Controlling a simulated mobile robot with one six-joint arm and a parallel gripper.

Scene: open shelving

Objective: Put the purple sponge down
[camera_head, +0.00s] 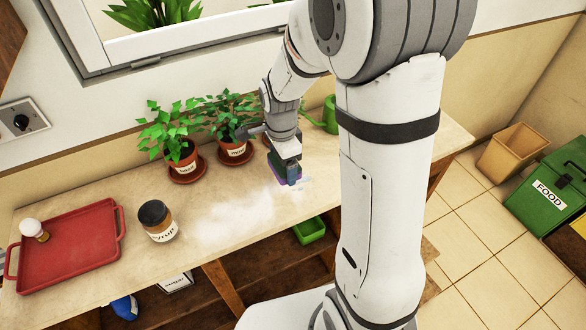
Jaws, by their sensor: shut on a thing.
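The purple sponge (291,180) is under my gripper (287,166), at the middle of the wooden counter. My gripper points down and is shut on the sponge. The sponge is at or just above the counter top; I cannot tell whether it touches. A whitish smear (235,215) lies on the counter just left of the sponge. Part of the sponge is hidden by the gripper fingers.
Two potted plants (182,152) (235,148) on saucers stand left of my gripper, against the wall. A green watering can (329,115) is behind my arm. A syrup jar (157,222) and a red tray (70,248) stand at left. The counter's front edge is near the sponge.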

